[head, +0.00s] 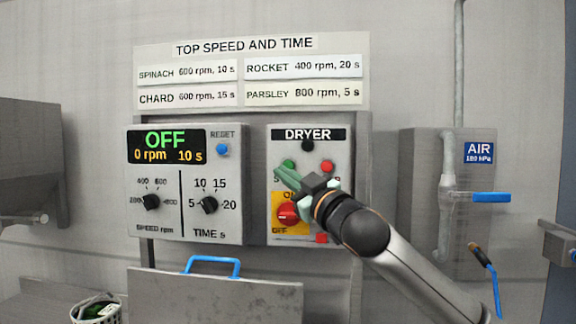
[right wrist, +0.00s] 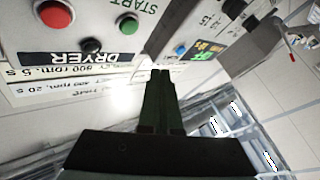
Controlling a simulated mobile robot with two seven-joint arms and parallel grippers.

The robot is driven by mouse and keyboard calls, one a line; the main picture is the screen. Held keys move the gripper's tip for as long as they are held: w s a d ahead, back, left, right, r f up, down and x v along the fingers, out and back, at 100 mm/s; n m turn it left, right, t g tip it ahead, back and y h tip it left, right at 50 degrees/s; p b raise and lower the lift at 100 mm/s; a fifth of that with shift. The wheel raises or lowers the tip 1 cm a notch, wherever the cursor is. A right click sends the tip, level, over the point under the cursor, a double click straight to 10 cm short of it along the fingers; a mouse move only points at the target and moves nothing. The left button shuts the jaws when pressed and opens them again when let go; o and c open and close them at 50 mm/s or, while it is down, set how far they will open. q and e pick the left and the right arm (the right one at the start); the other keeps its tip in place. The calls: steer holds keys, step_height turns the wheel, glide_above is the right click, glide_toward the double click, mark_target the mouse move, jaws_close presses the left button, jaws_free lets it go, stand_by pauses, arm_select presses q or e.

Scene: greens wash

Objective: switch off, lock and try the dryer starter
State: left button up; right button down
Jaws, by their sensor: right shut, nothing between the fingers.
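The grey dryer starter box (head: 271,150) hangs on the wall panel under a DRYER label. It has a black knob or lamp (head: 307,145), a green start button (head: 289,165) and a red button (head: 326,166). Below is a red rotary switch (head: 287,213) on a yellow plate marked OFF at lower left; its exact angle is unclear. A small red object (head: 321,238) is at the box's lower right. My right gripper (head: 279,173) is shut and empty, tips just below the green button; contact is unclear. In the right wrist view the green button (right wrist: 128,25) appears above the fingertips (right wrist: 160,73). My left gripper is out of view.
Left of the starter, a control box (head: 165,225) displays OFF, 0 rpm, 10 s. A blue handle (head: 213,262) is below it. An air valve with a blue lever (head: 490,197) is to the right. A basket (head: 95,310) stands at lower left.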

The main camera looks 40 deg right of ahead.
mark_target(288, 166)
steer(key=w+d+p, duration=0.2)
steer(key=w+d, duration=0.2)
steer(key=shift+d, duration=0.35)
steer(key=shift+d+p, duration=0.1)
steer(key=shift+p, duration=0.3)
stand_by(1.5)
steer(key=shift+w+d, duration=0.2)
steer(key=shift+d, duration=0.05)
